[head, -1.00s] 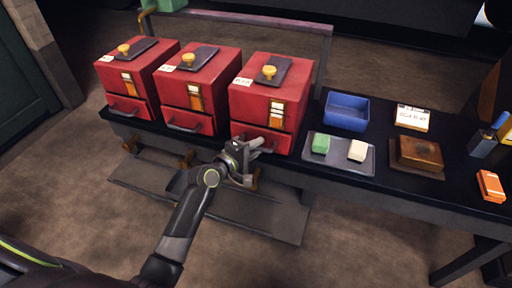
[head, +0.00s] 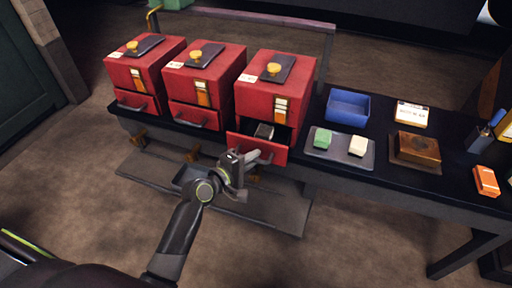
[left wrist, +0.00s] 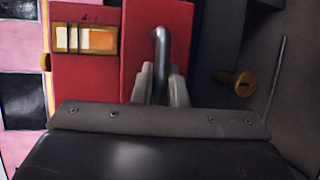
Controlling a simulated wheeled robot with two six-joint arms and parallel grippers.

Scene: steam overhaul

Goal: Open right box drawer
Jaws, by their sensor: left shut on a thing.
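Three red boxes stand in a row on the dark bench. The right box (head: 275,85) has a yellow knob on its lid and its drawer (head: 262,148) is pulled partly out at the front. A dark object with a pale top (head: 264,131) lies inside the drawer. My left gripper (head: 254,158) is at the drawer front, shut on the drawer handle. In the left wrist view the grey handle (left wrist: 161,45) runs between the two fingers of the left gripper (left wrist: 160,84), against the red front. My right gripper is not in view.
The middle box (head: 204,88) and left box (head: 146,78) have shut drawers. Right of the boxes are a blue bin (head: 347,107), a grey tray (head: 322,152) with green and cream blocks, and a brown block (head: 418,147). Open floor lies in front of the bench.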

